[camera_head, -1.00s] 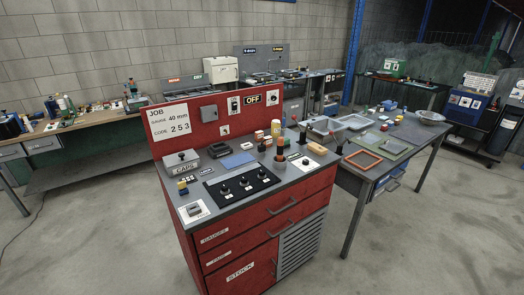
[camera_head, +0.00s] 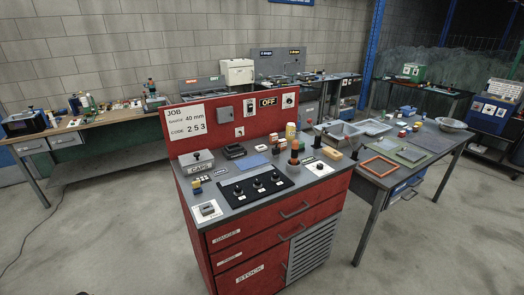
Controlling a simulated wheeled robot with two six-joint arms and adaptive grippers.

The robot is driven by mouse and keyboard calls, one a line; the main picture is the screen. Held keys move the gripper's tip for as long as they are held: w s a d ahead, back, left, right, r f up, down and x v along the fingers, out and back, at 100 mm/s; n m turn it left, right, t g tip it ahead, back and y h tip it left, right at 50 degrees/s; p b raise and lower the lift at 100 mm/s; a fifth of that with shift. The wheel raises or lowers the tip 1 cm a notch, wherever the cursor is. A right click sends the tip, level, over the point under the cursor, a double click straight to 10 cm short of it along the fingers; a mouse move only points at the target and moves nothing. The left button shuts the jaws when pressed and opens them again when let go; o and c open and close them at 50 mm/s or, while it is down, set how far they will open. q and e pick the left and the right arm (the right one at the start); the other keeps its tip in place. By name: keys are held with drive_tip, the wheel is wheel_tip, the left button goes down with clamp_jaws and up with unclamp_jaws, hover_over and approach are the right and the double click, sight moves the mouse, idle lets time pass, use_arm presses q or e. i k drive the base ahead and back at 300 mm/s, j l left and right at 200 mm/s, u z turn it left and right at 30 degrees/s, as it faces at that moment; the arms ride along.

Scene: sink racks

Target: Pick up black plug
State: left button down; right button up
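No thing is clearly recognizable as a black plug from this distance. Small dark items stand on the grey top of the red cabinet (camera_head: 228,208). One is a dark upright piece (camera_head: 317,143) at the right rear of the top, by a white plate. Another is a low black block (camera_head: 234,151) near the red back panel (camera_head: 220,135). A black panel with several knobs (camera_head: 256,187) lies at the front middle. The back panel carries a white socket plate (camera_head: 240,131). Neither of my grippers is in view.
A grey table (camera_head: 431,143) with trays and an orange frame (camera_head: 380,166) stands right of the cabinet. A wooden bench (camera_head: 110,118) runs along the wall at left. A grey box marked CAPS (camera_head: 197,162) sits on the cabinet. The concrete floor (camera_head: 110,235) at front left is clear.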

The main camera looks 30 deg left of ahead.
sight(276, 151)
drive_tip(key=i+l+u, duration=0.4)
drive_tip(key=l, duration=0.2)
drive_tip(key=i+l+u, duration=0.45)
drive_tip(key=l, duration=0.25)
drive_tip(key=i+l+u, duration=0.2)
drive_tip(key=l, duration=0.15)
drive_tip(key=k, duration=0.1)
